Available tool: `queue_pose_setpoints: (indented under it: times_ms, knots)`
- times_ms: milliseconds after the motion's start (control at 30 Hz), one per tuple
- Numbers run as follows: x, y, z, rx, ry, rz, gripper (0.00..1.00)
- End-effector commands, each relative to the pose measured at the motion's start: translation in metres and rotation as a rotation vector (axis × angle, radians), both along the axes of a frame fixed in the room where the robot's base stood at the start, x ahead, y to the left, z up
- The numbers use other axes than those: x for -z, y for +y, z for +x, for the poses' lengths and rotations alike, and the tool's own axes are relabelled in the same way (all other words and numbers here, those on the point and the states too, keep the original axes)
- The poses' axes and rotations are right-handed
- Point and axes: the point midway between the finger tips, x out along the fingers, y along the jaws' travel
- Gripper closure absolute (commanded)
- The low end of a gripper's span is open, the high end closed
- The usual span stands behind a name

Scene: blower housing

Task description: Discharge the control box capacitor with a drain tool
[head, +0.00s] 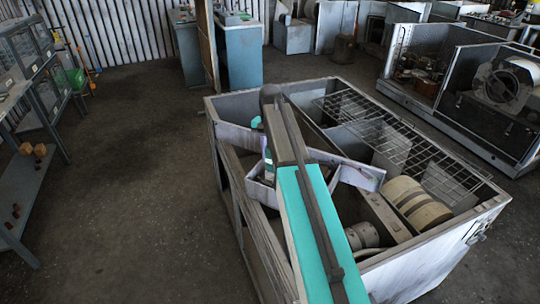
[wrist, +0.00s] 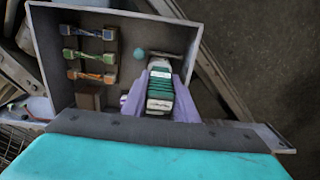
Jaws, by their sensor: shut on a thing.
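The open control box (wrist: 60,22) is a grey tray-like box in the wrist view; its pale walls (head: 262,194) also show beside my arm in the head view. My gripper (wrist: 158,82) has pale lilac fingers inside the box. They are shut around a ribbed green-and-white piece with a pale label, which looks like the drain tool (wrist: 159,92). A small teal round part (wrist: 140,52) and a thin grey bar (wrist: 168,55) show past its far end. I cannot tell whether the tool touches anything. I cannot make out the capacitor for certain.
Several coloured fuse-like parts (wrist: 88,54) and a brown block (wrist: 88,97) line the box's left side. The large housing (head: 425,262) holds a wire grille (head: 400,135) and a tan drum (head: 417,202). A shelf (head: 38,180) stands left; floor between is clear.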

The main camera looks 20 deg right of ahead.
Motion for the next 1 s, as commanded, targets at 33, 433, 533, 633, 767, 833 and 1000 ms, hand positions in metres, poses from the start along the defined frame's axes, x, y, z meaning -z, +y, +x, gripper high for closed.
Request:
queue_pose_setpoints:
  times_ms: [33, 433, 533, 633, 767, 833, 1000]
  knots:
    - [0.0000, 0.0001, 0.0000, 0.000, 0.000, 0.000, 0.89]
    - [-0.0001, 0.0005, 0.0001, -0.001, 0.000, 0.000, 0.89]
    - [0.0000, 0.0006, 0.0001, -0.001, 0.000, 0.000, 0.89]
    - [0.0005, 0.0006, 0.0001, -0.001, 0.000, 0.000, 0.89]
    - [0.0021, 0.0008, 0.0001, -0.001, 0.000, 0.000, 0.89]
    - [0.0030, 0.0008, 0.0001, -0.001, 0.000, 0.000, 0.89]
    - [0.0054, 0.0009, 0.0001, -0.001, 0.000, 0.000, 0.89]
